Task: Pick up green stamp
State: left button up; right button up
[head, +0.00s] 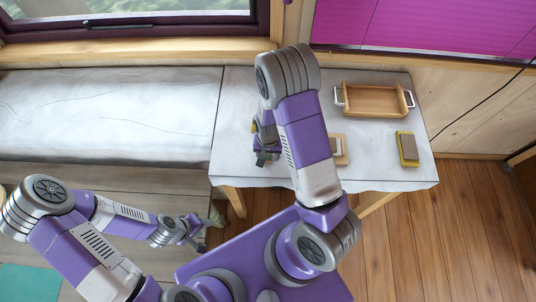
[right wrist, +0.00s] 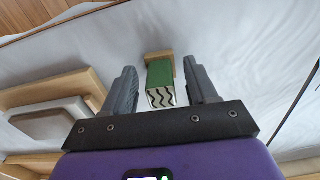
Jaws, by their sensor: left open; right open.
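The green stamp (right wrist: 160,76) shows in the right wrist view, with a wooden end piece and a white face with black wavy lines turned toward the camera. My right gripper (right wrist: 160,85) is open, with one finger on each side of the stamp; I cannot tell whether either finger touches it. In the head view my right gripper (head: 265,156) is over the left part of the white-covered table (head: 235,100), and the arm and gripper largely hide the stamp there. My left gripper (head: 198,232) is low at the left, open and away from the table.
A wooden tray (head: 375,101) with metal handles stands at the table's back right. A yellow-and-brown block (head: 407,149) lies at the right. A wooden piece with a pale top (head: 341,149) lies beside my right arm. A white padded bench (head: 110,115) adjoins the table's left side.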

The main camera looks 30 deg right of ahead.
jog(key=shift+w, duration=0.1)
jog(key=c, duration=1)
notch_tip(320, 180, up, 10)
jog(key=shift+p, duration=0.5)
